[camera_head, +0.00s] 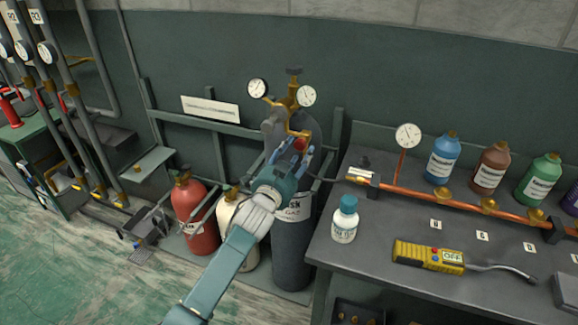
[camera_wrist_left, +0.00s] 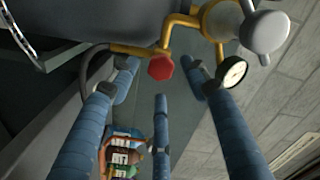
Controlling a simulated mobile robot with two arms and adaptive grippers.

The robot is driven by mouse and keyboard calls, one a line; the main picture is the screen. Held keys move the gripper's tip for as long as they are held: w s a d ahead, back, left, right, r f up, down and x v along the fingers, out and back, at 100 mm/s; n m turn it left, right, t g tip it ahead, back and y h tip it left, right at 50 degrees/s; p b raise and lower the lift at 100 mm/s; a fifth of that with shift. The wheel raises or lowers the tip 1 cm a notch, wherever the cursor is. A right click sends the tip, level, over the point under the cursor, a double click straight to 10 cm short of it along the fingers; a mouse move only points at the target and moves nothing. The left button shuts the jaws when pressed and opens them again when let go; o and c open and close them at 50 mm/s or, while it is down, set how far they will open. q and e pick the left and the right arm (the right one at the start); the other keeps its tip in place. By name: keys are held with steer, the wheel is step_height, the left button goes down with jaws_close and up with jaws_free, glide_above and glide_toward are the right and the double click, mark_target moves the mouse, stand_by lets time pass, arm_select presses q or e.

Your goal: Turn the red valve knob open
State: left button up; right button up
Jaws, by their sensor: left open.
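The red valve knob (camera_head: 300,143) is on the brass fittings at the top of the tall dark gas cylinder (camera_head: 293,245). In the left wrist view the knob (camera_wrist_left: 161,67) is a red, many-sided cap on a yellow pipe. My left gripper (camera_head: 291,154) is at the knob in the head view, partly covering the cylinder's upper part. In the left wrist view its blue fingers (camera_wrist_left: 160,82) are spread around the knob, with visible gaps between fingers and knob. Contact is not visible. My right gripper is not in view.
Two round gauges (camera_head: 258,88) (camera_head: 307,96) flank the fittings. A red cylinder (camera_head: 195,215) and a cream cylinder (camera_head: 230,215) stand at left. The workbench (camera_head: 375,285) at right holds a copper pipe (camera_head: 430,199), a white bottle (camera_head: 345,222) and a yellow meter (camera_head: 428,256).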

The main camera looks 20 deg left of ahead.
arm_select(q)
steer(key=s, duration=0.8)
steer(key=shift+f, duration=0.1)
